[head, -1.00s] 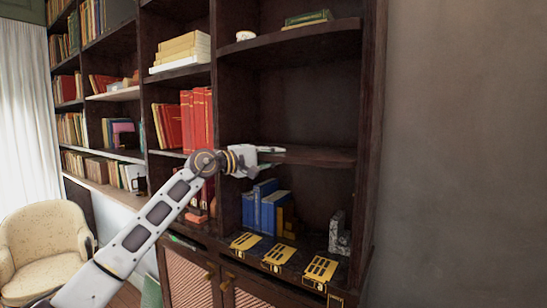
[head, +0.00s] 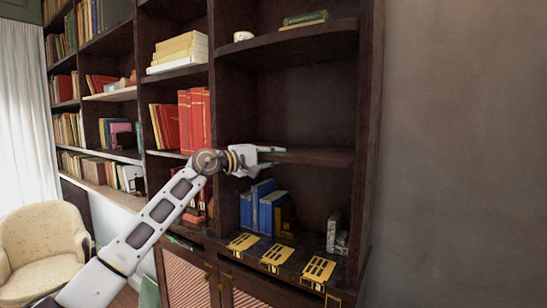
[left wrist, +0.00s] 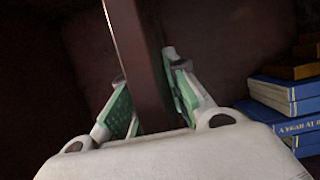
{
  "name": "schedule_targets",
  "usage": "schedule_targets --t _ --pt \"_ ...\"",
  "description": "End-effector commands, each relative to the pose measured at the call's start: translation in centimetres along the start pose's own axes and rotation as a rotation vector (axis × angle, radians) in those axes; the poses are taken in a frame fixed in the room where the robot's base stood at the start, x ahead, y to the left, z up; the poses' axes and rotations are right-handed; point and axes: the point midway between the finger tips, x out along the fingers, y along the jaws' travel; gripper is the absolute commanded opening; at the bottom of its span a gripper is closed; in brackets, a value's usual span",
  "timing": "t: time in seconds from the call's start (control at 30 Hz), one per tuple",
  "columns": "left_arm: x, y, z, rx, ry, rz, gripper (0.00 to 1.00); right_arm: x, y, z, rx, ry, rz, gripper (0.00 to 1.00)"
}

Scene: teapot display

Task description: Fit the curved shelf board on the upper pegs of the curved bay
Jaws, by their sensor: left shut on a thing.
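The curved shelf board (head: 315,156) is dark brown and lies about level inside the curved bay (head: 305,105), below the bay's upper shelf. My left gripper (head: 268,150) is at the board's left front end. In the left wrist view, the green-padded fingers of my left gripper (left wrist: 150,95) are shut on the board (left wrist: 140,55), one on each face. The upper pegs cannot be made out, and I cannot tell whether the board rests on them. My right gripper is not in view.
Blue books (head: 262,207) stand below the board, with a grey bookend (head: 338,233) to their right. Several yellow plates (head: 278,256) lie on the front ledge. A white bowl (head: 243,36) and green books (head: 305,18) sit on the shelf above.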

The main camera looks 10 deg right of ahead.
Motion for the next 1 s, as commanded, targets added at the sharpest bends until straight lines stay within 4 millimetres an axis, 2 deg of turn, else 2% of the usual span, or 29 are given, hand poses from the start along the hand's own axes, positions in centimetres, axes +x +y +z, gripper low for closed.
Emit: schedule_targets --t 0.03,1.0 --pt "0.0 0.5 0.1 0.002 0.000 0.008 0.00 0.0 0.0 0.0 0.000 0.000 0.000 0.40" --pt "1.2 0.4 -0.4 0.002 0.000 0.007 0.00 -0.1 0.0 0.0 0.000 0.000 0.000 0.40"
